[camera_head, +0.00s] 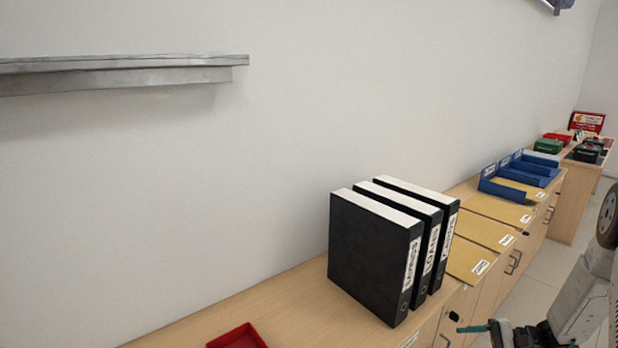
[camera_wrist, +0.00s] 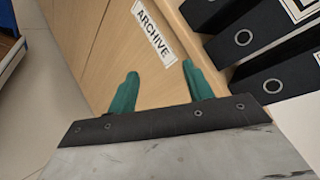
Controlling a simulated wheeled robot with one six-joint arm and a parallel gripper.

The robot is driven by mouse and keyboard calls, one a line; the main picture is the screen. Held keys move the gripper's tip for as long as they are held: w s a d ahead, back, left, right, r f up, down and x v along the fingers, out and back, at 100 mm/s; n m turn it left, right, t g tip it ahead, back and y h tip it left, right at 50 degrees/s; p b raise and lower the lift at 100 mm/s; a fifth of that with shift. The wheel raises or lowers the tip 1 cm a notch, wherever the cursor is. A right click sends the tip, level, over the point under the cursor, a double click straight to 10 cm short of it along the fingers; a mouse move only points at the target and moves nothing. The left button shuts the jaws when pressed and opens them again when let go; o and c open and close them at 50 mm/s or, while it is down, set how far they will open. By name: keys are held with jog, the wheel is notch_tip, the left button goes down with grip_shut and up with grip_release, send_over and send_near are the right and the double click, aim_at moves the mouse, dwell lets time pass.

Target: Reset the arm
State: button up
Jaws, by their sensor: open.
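My gripper (camera_wrist: 156,88) is open and empty in the wrist view. Its two green fingers stand apart, with a wooden cabinet front and a white label reading ARCHIVE (camera_wrist: 154,33) beyond them. In the head view my arm enters at the lower right, and one green fingertip shows near the bottom edge, in front of the cabinets. The other finger is hard to make out there. Three black binders (camera_head: 372,253) stand upright on the wooden counter (camera_head: 287,297), to the left of my arm. Binder spines with ring holes also show at the upper right of the wrist view (camera_wrist: 243,37).
Tan folders (camera_head: 480,232) lie on the counter beyond the binders, with blue trays (camera_head: 522,172) farther back. A red tray (camera_head: 237,337) sits at the bottom edge. A grey shelf (camera_head: 120,72) juts from the wall. Floor (camera_head: 519,279) shows right of the cabinets.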

jog(key=s+a+r+n+g+h, duration=0.2)
jog(key=s+a+r+g, duration=0.15)
jog(key=r, duration=0.35)
jog(key=s+a+r+n+g+h, duration=0.1)
jog(key=s+a+r+g+h, duration=0.15)
jog(key=s+r, duration=0.35)
jog(key=s+a+r+n+g+h, duration=0.2)
jog(key=s+a+r, duration=0.1)
jog(key=r, duration=0.5)
jog(key=s+a+r+n+t+h, duration=0.2)
jog(key=s+a+r+h, duration=0.1)
jog(key=s+r, duration=0.4)
jog(key=s+a+r+n+t+h, duration=0.3)
jog(key=s+a+r+h, duration=0.1)
jog(key=s+r, duration=0.4)
jog(key=shift+s+n+h, duration=0.3)
jog(key=shift+s+h, duration=0.05)
jog(key=shift+s, duration=0.8)
jog(key=shift+r, duration=0.1)
jog(key=shift+c, duration=1.2)
jog(key=shift+a, duration=0.1)
jog(key=shift+c, duration=0.4)
